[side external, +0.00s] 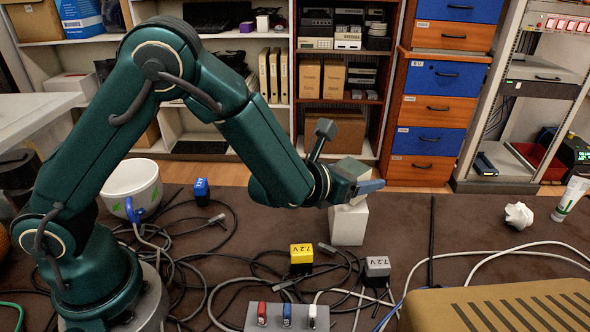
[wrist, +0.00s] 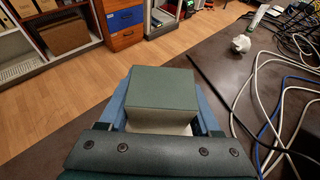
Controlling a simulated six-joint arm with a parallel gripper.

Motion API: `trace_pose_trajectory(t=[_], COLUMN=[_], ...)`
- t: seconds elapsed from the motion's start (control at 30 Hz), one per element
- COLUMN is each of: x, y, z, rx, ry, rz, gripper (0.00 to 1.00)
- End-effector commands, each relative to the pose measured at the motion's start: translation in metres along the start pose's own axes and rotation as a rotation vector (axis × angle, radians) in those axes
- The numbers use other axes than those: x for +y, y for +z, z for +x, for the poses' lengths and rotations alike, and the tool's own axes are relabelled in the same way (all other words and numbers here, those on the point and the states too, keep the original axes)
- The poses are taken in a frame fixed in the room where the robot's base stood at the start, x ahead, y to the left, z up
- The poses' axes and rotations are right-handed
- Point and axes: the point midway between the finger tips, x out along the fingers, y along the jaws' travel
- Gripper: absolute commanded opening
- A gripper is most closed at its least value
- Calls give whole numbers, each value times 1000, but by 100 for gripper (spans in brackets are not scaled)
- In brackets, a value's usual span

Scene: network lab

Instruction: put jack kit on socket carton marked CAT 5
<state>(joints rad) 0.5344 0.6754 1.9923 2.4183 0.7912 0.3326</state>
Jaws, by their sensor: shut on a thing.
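A small grey-green box, which I take for the jack kit (side external: 350,168), is between the blue fingers of my gripper (side external: 362,187). In the wrist view, the box (wrist: 158,86) shows its flat top and a paler side, with the gripper (wrist: 160,100) fingers on both sides. A pale upright carton, likely the socket carton (side external: 348,226), stands on the dark table directly below the held box. No CAT 5 mark is readable on it. The fingers partly hide where the two meet, so I cannot tell whether they touch.
A yellow adapter (side external: 301,256) and a grey adapter (side external: 377,268) lie in front among tangled cables. A white mug (side external: 131,188) is left. A tan vented case (side external: 500,308) fills the front right. A crumpled white piece (side external: 518,215) and a tube (side external: 571,198) are far right.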

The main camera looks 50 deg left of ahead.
Motion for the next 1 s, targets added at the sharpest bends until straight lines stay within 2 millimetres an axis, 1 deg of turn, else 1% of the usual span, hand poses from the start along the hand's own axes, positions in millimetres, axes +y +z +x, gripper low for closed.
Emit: trace_pose_trajectory(t=[0.03,0.07,0.1,0.13,0.43,0.57,0.67,0.77,1.0], x=[0,0,0,0,0,0,-1,-1,-1], y=[-2,-2,-2,-2,-1,2,2,2,2], z=[1,1,1,1,1,-2,-13,-28,-74], rx=[0,1,0,0,0,0,0,0,-1], ry=[0,0,0,0,0,-1,-3,-3,-6], rz=[1,2,1,1,1,0,1,2,2], gripper=[4,68,84,94,94,94,94,94,94])
